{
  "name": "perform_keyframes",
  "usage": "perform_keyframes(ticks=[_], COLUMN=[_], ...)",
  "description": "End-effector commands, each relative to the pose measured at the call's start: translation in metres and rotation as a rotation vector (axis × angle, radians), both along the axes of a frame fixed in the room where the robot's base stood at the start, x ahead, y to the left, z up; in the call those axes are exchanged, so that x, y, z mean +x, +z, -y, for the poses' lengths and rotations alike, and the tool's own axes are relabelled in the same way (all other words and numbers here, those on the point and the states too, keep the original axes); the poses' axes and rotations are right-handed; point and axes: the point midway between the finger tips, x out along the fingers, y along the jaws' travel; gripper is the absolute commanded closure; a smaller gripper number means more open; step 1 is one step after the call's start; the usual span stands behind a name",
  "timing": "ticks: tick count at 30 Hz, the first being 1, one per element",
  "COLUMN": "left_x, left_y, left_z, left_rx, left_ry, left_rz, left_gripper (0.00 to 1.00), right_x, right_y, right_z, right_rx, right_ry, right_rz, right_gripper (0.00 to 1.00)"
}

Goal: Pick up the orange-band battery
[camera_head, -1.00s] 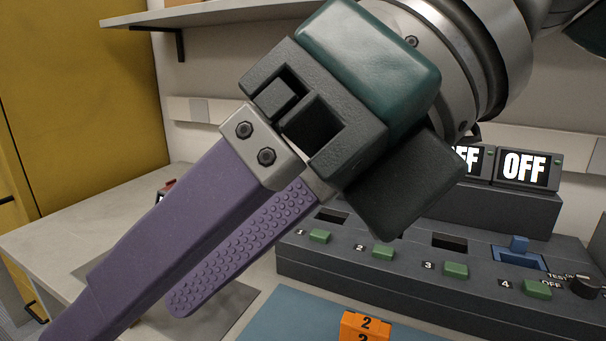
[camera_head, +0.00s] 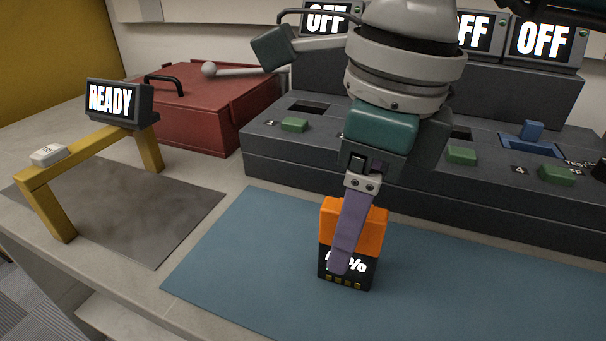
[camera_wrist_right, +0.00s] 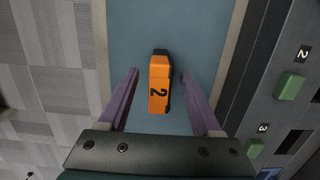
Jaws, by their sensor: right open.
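The orange-band battery (camera_head: 371,232) stands upright on the blue mat, with an orange upper part and a black lower part. A percent readout on its front is partly hidden by my finger. In the right wrist view the battery (camera_wrist_right: 159,85) shows its orange top marked 2. My right gripper (camera_head: 341,262) comes down from above, with a purple finger in front of the battery. In the right wrist view the right gripper (camera_wrist_right: 160,80) is open, with one finger on each side of the battery and gaps on both sides. My left gripper is not in view.
The blue mat (camera_head: 225,265) is otherwise clear. A dark charger console (camera_head: 270,165) with green buttons and OFF screens stands behind it. A red box (camera_head: 195,120) stands back left. A yellow stand (camera_head: 85,150) with a READY screen (camera_head: 112,98) is at left.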

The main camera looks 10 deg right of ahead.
Motion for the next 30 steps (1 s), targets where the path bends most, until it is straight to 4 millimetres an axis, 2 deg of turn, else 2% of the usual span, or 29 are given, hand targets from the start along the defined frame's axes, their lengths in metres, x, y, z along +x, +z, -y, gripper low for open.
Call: perform_keyframes(ticks=[1,4,11,27,30], left_x=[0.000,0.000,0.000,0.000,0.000], left_y=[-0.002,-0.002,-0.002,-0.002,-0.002], left_z=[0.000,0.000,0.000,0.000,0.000], left_rx=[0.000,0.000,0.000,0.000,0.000], left_ry=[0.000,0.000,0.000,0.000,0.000], left_rz=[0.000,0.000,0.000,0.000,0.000], left_gripper=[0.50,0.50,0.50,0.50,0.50], right_x=[0.000,0.001,0.002,0.002,0.002], right_y=[-0.009,-0.017,-0.018,-0.018,-0.018], right_z=[-0.001,-0.002,-0.002,-0.002,-0.002], right_rx=[0.000,0.000,0.002,0.002,0.002], right_ry=[-0.001,-0.002,-0.001,-0.001,-0.001], right_rz=[-0.002,-0.002,0.001,0.001,0.001], right_gripper=[0.34,0.34,0.34,0.93,1.00])
